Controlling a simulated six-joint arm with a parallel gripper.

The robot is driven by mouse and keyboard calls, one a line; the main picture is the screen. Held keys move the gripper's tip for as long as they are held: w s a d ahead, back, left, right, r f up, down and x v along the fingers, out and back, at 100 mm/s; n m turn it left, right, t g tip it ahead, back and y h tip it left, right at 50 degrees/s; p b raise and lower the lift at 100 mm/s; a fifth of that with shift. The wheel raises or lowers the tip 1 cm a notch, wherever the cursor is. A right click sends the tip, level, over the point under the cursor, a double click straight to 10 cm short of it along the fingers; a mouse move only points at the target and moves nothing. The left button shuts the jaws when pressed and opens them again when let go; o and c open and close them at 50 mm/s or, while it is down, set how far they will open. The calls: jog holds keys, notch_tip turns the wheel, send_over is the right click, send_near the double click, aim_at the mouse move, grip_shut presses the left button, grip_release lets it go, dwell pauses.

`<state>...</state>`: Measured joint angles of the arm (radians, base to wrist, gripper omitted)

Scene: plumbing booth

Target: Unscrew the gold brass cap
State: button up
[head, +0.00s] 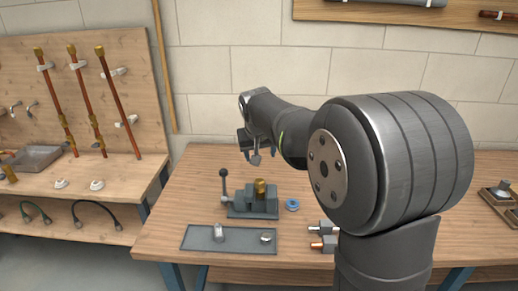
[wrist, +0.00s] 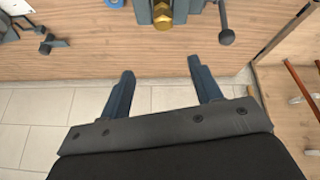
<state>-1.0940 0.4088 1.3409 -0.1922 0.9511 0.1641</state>
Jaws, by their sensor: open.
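The gold brass cap (head: 261,186) sits upright on top of a grey vise (head: 252,206) on the wooden bench. In the wrist view the gold cap (wrist: 162,17) shows at the top edge, partly cut off, between the vise's grey jaws. My gripper (head: 251,157) is above and behind the vise in the head view, clear of the cap. In the wrist view the two fingers of my gripper (wrist: 160,72) are apart with nothing between them, short of the cap.
A lever with a ball knob (head: 224,173) rises from the vise's left side. A blue ring (head: 292,205) lies right of it. A grey tray (head: 200,238) with two small metal parts lies in front. Valve fittings (head: 322,243) lie to the right. A pipe rack (head: 90,100) stands at left.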

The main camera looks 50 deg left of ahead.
notch_tip(320, 180, up, 2)
jog(key=s+m, duration=0.1)
jog(key=m, duration=0.1)
send_near(260, 180)
jog(key=shift+g, duration=0.4)
jog(key=x, duration=0.9)
jog(key=shift+w, duration=0.2)
